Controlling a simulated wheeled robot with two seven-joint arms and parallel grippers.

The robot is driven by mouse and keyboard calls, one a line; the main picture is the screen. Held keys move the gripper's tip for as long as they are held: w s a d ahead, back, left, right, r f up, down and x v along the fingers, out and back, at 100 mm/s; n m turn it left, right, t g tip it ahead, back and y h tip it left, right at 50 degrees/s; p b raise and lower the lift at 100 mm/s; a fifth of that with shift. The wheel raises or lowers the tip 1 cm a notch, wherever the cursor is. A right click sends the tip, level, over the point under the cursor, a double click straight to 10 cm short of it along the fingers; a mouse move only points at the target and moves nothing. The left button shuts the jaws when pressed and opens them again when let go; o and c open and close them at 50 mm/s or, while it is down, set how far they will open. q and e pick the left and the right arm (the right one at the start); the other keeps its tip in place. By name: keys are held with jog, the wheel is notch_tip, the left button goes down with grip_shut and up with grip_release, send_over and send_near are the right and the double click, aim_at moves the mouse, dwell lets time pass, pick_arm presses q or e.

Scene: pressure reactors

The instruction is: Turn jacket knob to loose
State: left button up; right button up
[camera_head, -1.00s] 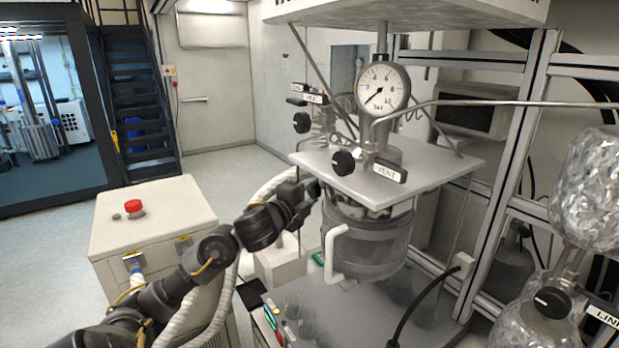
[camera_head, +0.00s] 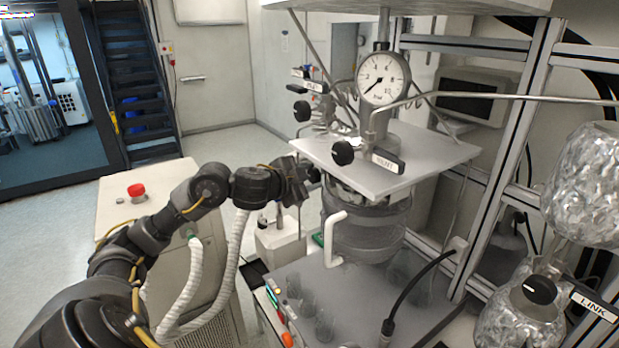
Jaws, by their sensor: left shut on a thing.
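My left gripper (camera_head: 303,178) is at the left side of the reactor vessel (camera_head: 365,232), just below the grey top plate (camera_head: 395,170). It is shut on a small dark knob-like part there, mostly hidden by the fingers. No jacket label is readable at that spot, so I cannot tell the knob's setting. A black knob (camera_head: 343,153) with a vent label sits on the plate's front edge. Another black knob (camera_head: 302,111) with a small label stands behind at the left. My right gripper is not in view.
A pressure gauge (camera_head: 384,78) stands above the plate. A white handle (camera_head: 334,238) juts from the vessel's front. Glassware (camera_head: 300,305) and pens stand on the bench below. A white cabinet with a red button (camera_head: 136,190) is at left. A link knob (camera_head: 539,290) is at lower right.

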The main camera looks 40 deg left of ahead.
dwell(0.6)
pick_arm(q)
jog(key=o, duration=0.7)
jog(key=b+v, duration=0.5)
jog(key=v, duration=0.6)
jog(key=shift+a+r, duration=0.1)
jog(key=shift+r, duration=0.05)
jog(key=shift+w, duration=0.1)
